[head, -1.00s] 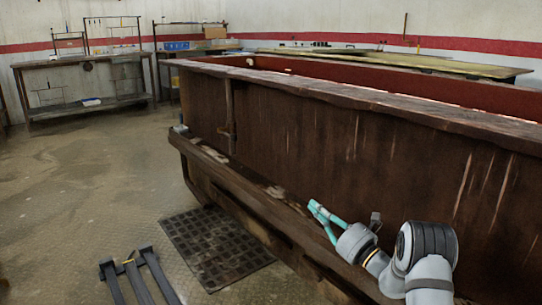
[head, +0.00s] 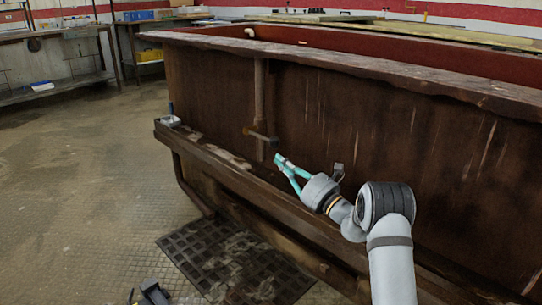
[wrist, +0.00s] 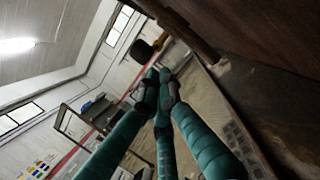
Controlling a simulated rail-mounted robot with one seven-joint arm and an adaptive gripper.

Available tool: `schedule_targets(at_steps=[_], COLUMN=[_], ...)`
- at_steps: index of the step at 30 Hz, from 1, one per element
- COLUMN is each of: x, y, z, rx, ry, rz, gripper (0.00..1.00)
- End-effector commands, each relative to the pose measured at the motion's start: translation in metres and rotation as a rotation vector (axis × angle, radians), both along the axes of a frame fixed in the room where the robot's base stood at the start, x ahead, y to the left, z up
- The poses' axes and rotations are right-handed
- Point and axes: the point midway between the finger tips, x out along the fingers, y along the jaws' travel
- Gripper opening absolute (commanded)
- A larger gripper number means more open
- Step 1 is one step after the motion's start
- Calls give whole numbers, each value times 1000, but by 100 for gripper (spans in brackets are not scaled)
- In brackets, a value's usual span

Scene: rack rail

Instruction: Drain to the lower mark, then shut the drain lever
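The drain lever (head: 261,136) is a short brownish bar lying across a vertical pipe (head: 259,90) on the rusty tank's front wall. My gripper (head: 280,160) has teal fingers that meet at the tips. It is just below and right of the lever, apparently empty. In the wrist view my gripper (wrist: 159,92) also looks shut. A dark round knob (wrist: 141,50), possibly the lever's end, shows just beyond the tips, beside a brown pipe (wrist: 188,31); a gap seems to remain. The liquid level and the lower mark cannot be made out.
The tank (head: 380,130) has a wide top rim and a lower ledge (head: 225,160) jutting out beneath the lever. A dark floor grate (head: 235,262) lies in front. Workbenches stand at the back left; the floor at left is clear.

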Motion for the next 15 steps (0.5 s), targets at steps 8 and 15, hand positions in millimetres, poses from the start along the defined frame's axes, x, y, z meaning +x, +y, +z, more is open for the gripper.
schedule_targets(at_steps=[8,15], x=[29,37], y=[29,37], z=[8,13], rx=[0,2], ry=[-1,1], rz=[0,-1], gripper=[0,0])
